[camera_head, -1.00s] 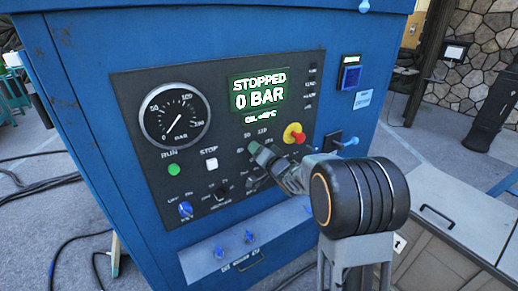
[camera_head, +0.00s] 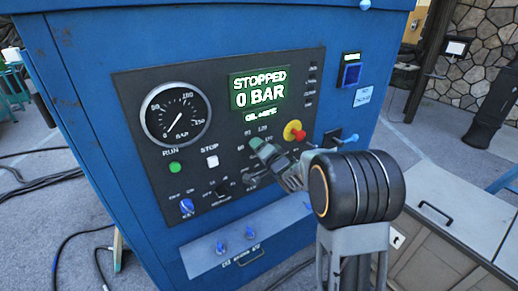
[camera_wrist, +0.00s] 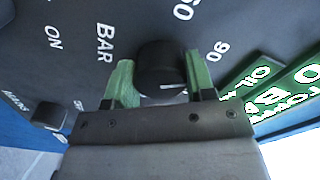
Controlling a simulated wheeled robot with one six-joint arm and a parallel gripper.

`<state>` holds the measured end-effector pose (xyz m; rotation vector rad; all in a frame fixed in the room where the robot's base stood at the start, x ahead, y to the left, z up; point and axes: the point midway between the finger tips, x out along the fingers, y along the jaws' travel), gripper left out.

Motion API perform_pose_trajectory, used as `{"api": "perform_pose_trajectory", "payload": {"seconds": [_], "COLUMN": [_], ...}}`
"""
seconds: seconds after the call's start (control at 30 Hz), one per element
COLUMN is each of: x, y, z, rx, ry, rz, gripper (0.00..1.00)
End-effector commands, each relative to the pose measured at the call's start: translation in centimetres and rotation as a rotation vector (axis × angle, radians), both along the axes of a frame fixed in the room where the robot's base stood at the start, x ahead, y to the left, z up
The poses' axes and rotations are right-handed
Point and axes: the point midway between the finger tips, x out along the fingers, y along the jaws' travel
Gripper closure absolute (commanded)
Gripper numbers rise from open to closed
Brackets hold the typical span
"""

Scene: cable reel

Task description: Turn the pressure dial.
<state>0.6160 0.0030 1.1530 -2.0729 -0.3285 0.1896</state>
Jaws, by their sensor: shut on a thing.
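The pressure dial (camera_wrist: 163,62) is a round dark knob with a pale pointer line on the black panel. Printed numbers and the word BAR surround it in the wrist view. My gripper (camera_wrist: 160,76) has its green fingers on both sides of the knob and is shut on it. In the head view my gripper (camera_head: 265,151) reaches the panel from the lower right and hides the knob. The green display (camera_head: 259,90) reads STOPPED, 0 BAR. The round gauge (camera_head: 175,118) sits left of the display.
A red emergency button with a yellow collar (camera_head: 294,132) sits close above right of my gripper. A green button (camera_head: 175,168), a white button (camera_head: 212,161) and a blue switch (camera_head: 187,207) lie to the left. A grey cabinet (camera_head: 445,205) stands at the right.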

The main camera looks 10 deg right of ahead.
Motion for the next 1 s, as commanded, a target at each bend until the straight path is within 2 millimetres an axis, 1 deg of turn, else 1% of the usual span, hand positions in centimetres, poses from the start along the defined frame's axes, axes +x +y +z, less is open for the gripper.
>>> {"api": "perform_pose_trajectory", "payload": {"seconds": [0.07, 0.1, 0.33, 0.57, 0.67, 0.77, 1.0], "x": [0.0, 0.0, 0.0, -0.1, -0.5, -1.7, -6.4], "y": [0.0, 0.0, 0.0, 0.0, -0.2, -0.6, -2.2], "z": [-0.1, -0.1, -0.1, 0.0, 0.0, -0.1, -0.1], "rx": [0.0, 0.0, -0.001, -0.001, -0.002, -0.002, -0.001], "ry": [0.001, 0.001, 0.001, 0.0, -0.001, -0.002, -0.003], "rz": [0.0, 0.0, 0.0, 0.0, -0.001, -0.002, -0.003], "gripper": [0.74, 0.46, 0.25, 0.25, 0.25, 0.25, 0.25]}}
